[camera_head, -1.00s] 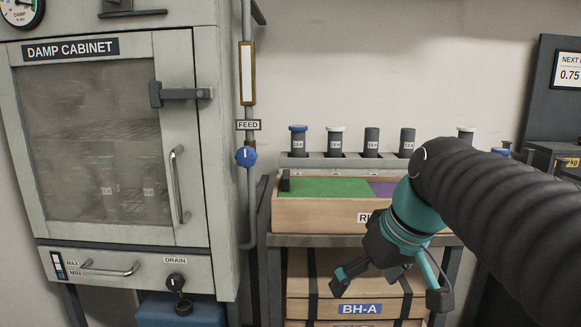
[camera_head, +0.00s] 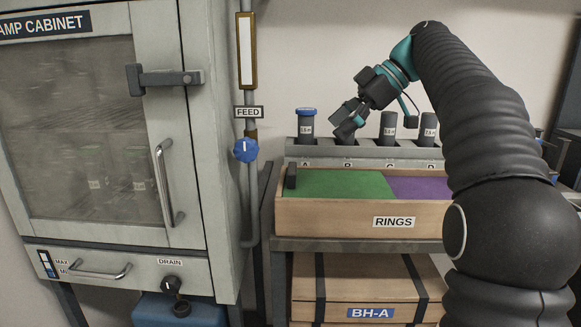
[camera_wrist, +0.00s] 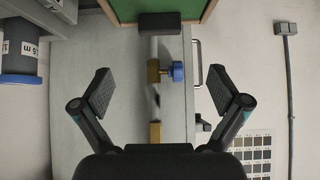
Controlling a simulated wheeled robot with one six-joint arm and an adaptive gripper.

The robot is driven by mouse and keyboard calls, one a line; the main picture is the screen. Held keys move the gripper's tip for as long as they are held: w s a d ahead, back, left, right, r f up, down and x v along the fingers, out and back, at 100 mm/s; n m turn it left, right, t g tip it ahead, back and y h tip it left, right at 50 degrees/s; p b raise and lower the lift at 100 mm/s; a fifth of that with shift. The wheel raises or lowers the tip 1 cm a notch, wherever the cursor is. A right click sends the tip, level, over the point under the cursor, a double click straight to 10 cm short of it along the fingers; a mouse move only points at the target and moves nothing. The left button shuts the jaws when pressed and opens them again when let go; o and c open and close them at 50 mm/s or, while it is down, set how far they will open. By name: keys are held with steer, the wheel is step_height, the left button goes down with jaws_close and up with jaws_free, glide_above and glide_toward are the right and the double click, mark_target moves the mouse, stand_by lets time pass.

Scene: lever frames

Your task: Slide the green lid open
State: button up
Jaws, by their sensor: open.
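The green lid (camera_head: 335,184) lies flat on the left part of a wooden box (camera_head: 310,217) labelled RINGS, beside a purple panel (camera_head: 420,188). A dark upright block, the handle (camera_head: 291,175), stands at the lid's left end. My gripper (camera_head: 347,124) is above and behind the lid, in front of the row of vials, apart from the handle. In the wrist view my gripper (camera_wrist: 160,92) is open and empty. The green lid (camera_wrist: 130,8) and its dark handle (camera_wrist: 160,23) show there at the top edge, beyond the fingertips.
Vials, one with a blue cap (camera_head: 306,125), stand in a grey rack (camera_head: 320,152) behind the box. The damp cabinet (camera_head: 197,210) stands to the left. The feed pipe with its blue knob (camera_head: 245,150) runs between cabinet and box. A BH-A crate (camera_head: 345,290) sits below.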

mark_target(294, 167)
steer(key=b+x, duration=0.2)
steer(key=x, duration=1.1)
steer(key=shift+s+d, duration=0.1)
